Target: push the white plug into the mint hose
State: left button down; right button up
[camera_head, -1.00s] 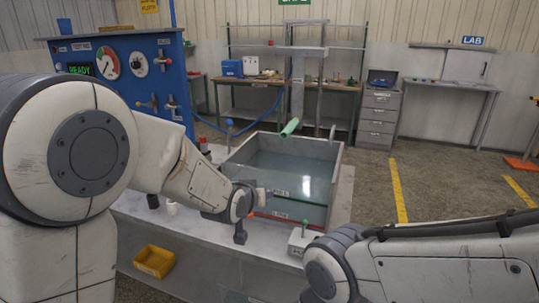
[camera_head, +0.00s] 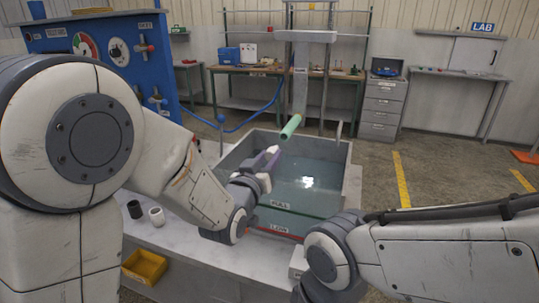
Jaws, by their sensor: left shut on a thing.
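The mint hose (camera_head: 290,127) hangs at a slant over the tank, its open lower end toward my left gripper. My left gripper (camera_head: 268,160) is over the tank's near left part, shut on a small pale piece that looks like the white plug (camera_head: 273,149). The fingers hide most of it. The plug's tip is just below and left of the hose's lower end, with a small gap apparent between them. My right arm comes in from the right, but its gripper is out of view.
The grey water tank (camera_head: 343,160) has FULL and LOW marks on its front. A dark cup-like piece (camera_head: 135,209) and a white one (camera_head: 157,216) stand on the bench. A yellow bin (camera_head: 144,266) is below. A blue panel (camera_head: 95,42) stands at left.

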aim_at(277, 147)
pick_arm(q)
jog(key=shift+a, duration=0.2)
jog(key=shift+f+b, duration=0.3)
jog(key=shift+b, duration=0.25)
jog(key=shift+w+d+r, duration=0.1)
jog(key=shift+w, duration=0.2)
jog(key=shift+b+x, duration=0.3)
jog(key=shift+x, duration=2.3)
jog(key=shift+b, duration=0.6)
jog(key=shift+w+d, duration=0.2)
jog(key=shift+w, duration=0.3)
jog(key=shift+b, duration=0.75)
jog(key=shift+w+d, duration=0.15)
jog(key=shift+w, duration=0.25)
